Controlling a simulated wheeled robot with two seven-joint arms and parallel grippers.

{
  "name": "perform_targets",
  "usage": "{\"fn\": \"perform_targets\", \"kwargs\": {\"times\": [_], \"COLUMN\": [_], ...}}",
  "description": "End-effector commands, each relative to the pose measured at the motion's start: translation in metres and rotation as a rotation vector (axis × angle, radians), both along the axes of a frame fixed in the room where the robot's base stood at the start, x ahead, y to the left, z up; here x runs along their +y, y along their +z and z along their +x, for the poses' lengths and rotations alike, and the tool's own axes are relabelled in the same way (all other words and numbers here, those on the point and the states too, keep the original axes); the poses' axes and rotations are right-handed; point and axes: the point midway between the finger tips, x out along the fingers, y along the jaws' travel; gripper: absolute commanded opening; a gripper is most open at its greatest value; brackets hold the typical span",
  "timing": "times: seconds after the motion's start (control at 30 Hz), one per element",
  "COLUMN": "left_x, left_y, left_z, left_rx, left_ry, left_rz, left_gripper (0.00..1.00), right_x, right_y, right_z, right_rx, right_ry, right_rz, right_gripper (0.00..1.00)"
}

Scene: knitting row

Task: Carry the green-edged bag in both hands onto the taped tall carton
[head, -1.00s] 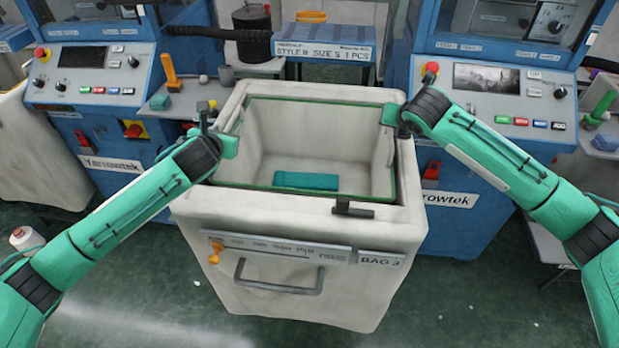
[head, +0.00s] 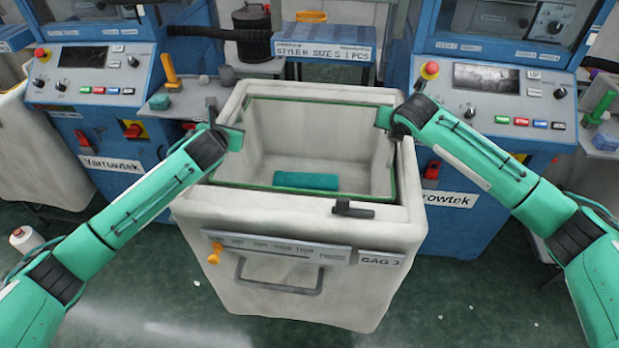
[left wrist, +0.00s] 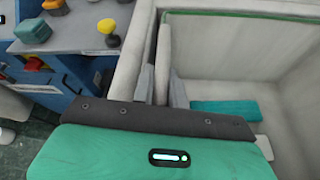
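The green-edged bag (head: 270,186) is a pale, open-topped box shape nested inside a larger pale bin. A teal folded piece (head: 306,181) lies on its floor. My left gripper (head: 236,138) is at the bag's left side. In the left wrist view its two grey fingers (left wrist: 163,92) stand close on either side of the bag's thin side wall (left wrist: 163,50); whether they press on it I cannot tell. My right gripper (head: 383,117) is at the bag's right side near the back corner; its fingers are hidden. I see no taped tall carton.
The outer bin (head: 290,215) carries a "BAG 3" label (head: 381,259), a front handle (head: 280,289) and an orange knob (head: 214,256). Blue machines stand behind it on the left (head: 90,180) and right (head: 450,215).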

Motion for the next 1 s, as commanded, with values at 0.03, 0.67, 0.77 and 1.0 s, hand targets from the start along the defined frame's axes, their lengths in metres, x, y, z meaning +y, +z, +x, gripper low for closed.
{"fn": "perform_targets", "kwargs": {"times": [0.03,0.67,0.77,1.0], "left_x": [0.000,0.000,0.000,0.000], "left_y": [0.000,0.018,0.027,0.047], "left_z": [0.000,0.000,0.000,0.000], "left_rx": [0.000,-0.002,-0.002,-0.001], "left_ry": [0.000,-0.001,-0.001,-0.001], "left_rz": [0.000,0.001,0.001,0.001], "left_gripper": [0.00,0.00,0.00,0.00], "right_x": [0.000,-0.001,-0.001,-0.001], "right_y": [0.000,0.018,0.027,0.047], "right_z": [0.000,0.000,0.000,0.000], "right_rx": [0.000,-0.002,-0.002,-0.002], "right_ry": [-0.001,-0.002,-0.002,-0.002], "right_rz": [-0.001,0.000,0.000,0.000], "right_gripper": [0.00,0.00,0.00,0.00]}}
